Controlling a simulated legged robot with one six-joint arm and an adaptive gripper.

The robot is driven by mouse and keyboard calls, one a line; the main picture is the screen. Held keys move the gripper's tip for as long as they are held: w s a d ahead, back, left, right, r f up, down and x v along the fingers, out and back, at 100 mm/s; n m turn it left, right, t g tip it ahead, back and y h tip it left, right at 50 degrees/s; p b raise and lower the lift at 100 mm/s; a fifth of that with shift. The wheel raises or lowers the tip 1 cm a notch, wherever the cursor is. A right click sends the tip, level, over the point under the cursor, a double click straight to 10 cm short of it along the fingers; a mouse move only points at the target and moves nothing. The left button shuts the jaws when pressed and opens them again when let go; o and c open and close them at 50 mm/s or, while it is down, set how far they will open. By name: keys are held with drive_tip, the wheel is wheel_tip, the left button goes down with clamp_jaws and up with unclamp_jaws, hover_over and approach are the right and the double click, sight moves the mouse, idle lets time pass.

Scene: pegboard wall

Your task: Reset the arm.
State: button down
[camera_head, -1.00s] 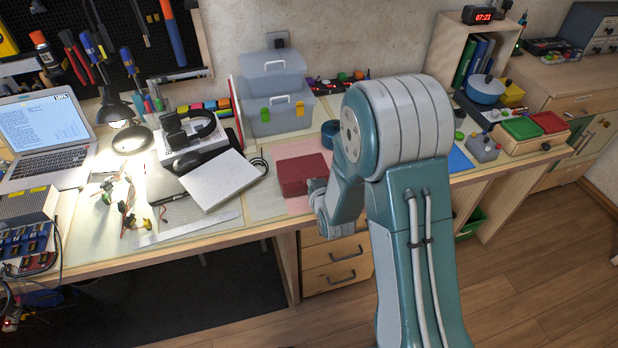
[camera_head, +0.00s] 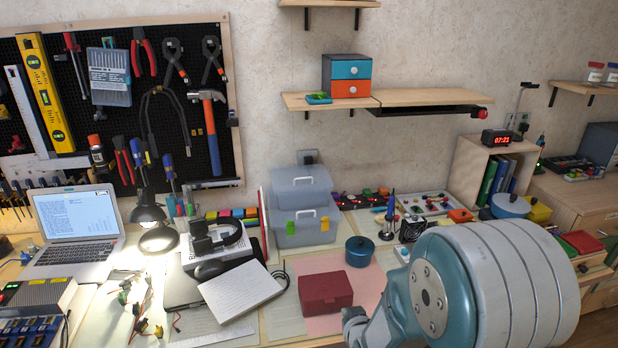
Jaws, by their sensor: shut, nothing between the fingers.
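My arm fills the lower right of the head view, with its large teal and grey joint close to the camera. A narrower teal and grey part of it reaches down and left to the bottom edge, beside the dark red box (camera_head: 326,292). My gripper is not in view. The red box stands closed on a pink mat (camera_head: 366,291) on the workbench, and my arm covers the bench right of it.
A blue pot (camera_head: 359,251) stands behind the red box. A notebook (camera_head: 240,291), headphones (camera_head: 228,236) and laptop (camera_head: 75,230) lie to the left. Clear bins (camera_head: 303,207) stand at the back. A shelf (camera_head: 430,97) and pegboard (camera_head: 110,110) are on the wall.

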drive_tip(key=s+d+r+g, duration=0.3)
drive_tip(key=s+r, duration=0.7)
drive_tip(key=s, duration=0.2)
drive_tip(key=s+d+r+m+g+h, duration=0.1)
drive_tip(key=s+d+r+g, duration=0.2)
drive_tip(key=s+r, duration=0.7)
drive_tip(key=shift+s+m+h, duration=0.3)
drive_tip(key=shift+s, duration=0.6)
